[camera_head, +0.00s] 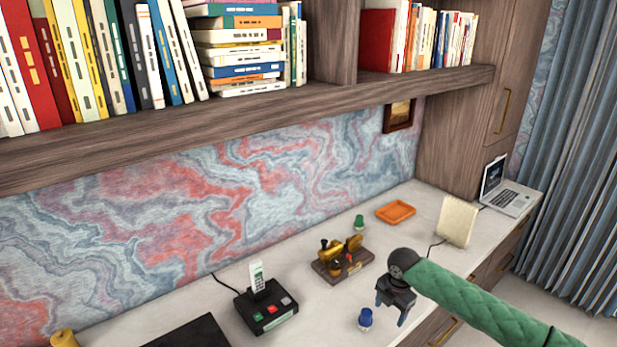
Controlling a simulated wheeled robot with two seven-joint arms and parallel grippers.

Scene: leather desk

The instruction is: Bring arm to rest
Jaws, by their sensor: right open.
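My right arm, in a green quilted sleeve, comes in from the lower right. My right gripper (392,309) is open and empty, pointing down over the front part of the desk (300,328). A small blue-capped item (365,319) stands just left of its fingers; I see a gap between them in the picture. My left gripper is not in view.
A black telephone base (267,308), a brass and wood ornament (343,262), a green-capped item (359,222), an orange tray (396,211), a cream panel (457,221) and a laptop (507,192) stand on the desk. A wooden bookshelf (250,112) overhangs the back.

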